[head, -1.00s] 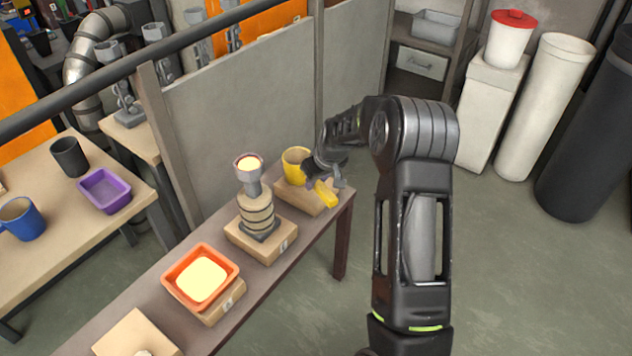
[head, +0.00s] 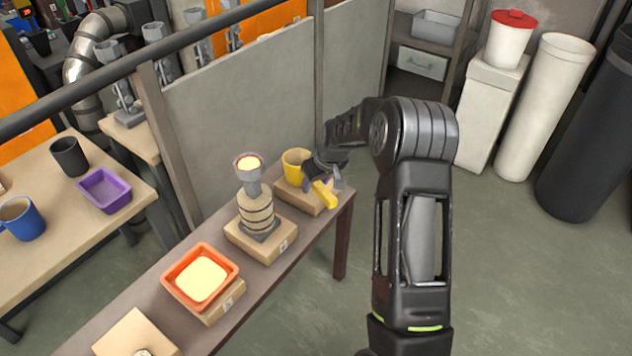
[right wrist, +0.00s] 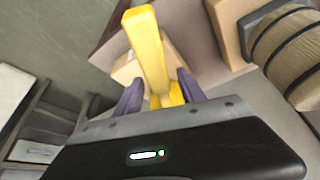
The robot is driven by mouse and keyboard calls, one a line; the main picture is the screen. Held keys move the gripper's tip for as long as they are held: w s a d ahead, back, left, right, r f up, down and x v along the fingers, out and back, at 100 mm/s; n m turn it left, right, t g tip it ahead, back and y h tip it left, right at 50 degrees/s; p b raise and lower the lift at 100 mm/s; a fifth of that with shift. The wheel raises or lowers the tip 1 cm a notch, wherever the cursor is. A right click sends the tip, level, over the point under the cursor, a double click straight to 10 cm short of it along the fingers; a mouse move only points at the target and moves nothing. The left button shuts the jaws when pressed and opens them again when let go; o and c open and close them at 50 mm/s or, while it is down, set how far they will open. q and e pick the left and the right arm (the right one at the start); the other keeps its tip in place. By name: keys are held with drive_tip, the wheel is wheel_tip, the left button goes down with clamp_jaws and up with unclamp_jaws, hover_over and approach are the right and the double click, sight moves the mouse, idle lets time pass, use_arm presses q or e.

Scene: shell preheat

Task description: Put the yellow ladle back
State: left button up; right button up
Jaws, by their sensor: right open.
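The yellow ladle (head: 295,163) is on a small wooden block (head: 300,199) at the far end of the narrow brown table. Its cup shows left of my right gripper (head: 322,180), and its yellow handle sticks out to the lower right of the gripper. In the right wrist view the handle (right wrist: 148,50) runs up between the two purple-grey fingers of the right gripper (right wrist: 158,90). The jaws are open around the handle, with a gap visible on the left side. Much of the ladle is hidden by the gripper. My left gripper is not in view.
A ringed stand with a glowing cup (head: 256,210) stands on a block next to the ladle's block. An orange tray (head: 177,276) is nearer on the table (head: 150,310). A grey partition (head: 240,110) rises behind.

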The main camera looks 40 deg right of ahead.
drive_tip(key=shift+r, duration=0.3)
drive_tip(key=p+v, duration=0.1)
drive_tip(key=v, duration=1)
drive_tip(key=shift+s+r, duration=0.25)
drive_tip(key=shift+r, duration=0.05)
